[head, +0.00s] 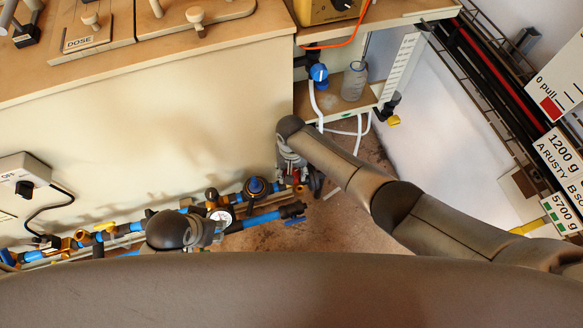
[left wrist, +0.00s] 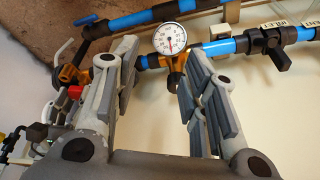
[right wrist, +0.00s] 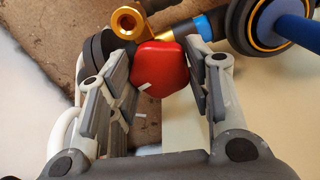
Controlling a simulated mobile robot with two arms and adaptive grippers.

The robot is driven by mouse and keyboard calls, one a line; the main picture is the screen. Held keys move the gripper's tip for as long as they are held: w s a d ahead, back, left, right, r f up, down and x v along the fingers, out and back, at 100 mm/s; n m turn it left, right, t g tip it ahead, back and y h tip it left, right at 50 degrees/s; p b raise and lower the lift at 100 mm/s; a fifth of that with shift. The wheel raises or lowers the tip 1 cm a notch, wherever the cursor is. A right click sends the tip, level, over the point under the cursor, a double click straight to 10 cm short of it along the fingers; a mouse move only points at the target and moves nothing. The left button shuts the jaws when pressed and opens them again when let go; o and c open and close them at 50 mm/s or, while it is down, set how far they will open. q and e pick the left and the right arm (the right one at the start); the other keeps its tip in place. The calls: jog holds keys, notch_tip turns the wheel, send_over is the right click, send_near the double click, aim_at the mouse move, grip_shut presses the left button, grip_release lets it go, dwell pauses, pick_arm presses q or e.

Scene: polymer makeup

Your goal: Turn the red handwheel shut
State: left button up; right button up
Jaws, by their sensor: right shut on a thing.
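The red handwheel (right wrist: 160,68) sits between the fingers of my right gripper (right wrist: 150,56) in the right wrist view, beside a brass fitting (right wrist: 128,22). The fingers close on it from both sides. In the head view my right gripper (head: 291,160) reaches down at the right end of the pipework, and the arm hides most of the wheel. My left gripper (left wrist: 158,62) is open and empty, its fingers wide apart below a pressure gauge (left wrist: 170,38). In the head view my left gripper (head: 208,232) is over the pipe, near the same gauge (head: 221,217).
Blue pipes with brass and black valves (head: 262,219) run along the cabinet foot. A large blue knob (right wrist: 290,22) stands close to the right gripper. A shelf with a clear bottle (head: 354,82) and white hoses (head: 340,132) are behind it. A control box (head: 24,178) is at left.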

pick_arm(q)
notch_tip(320, 180, down, 6)
jog(key=p, duration=0.1)
pick_arm(e)
jog(key=shift+m, duration=1.3)
pick_arm(q)
jog(key=shift+d, duration=0.1)
pick_arm(e)
jog(key=o, duration=1)
notch_tip(320, 180, up, 12)
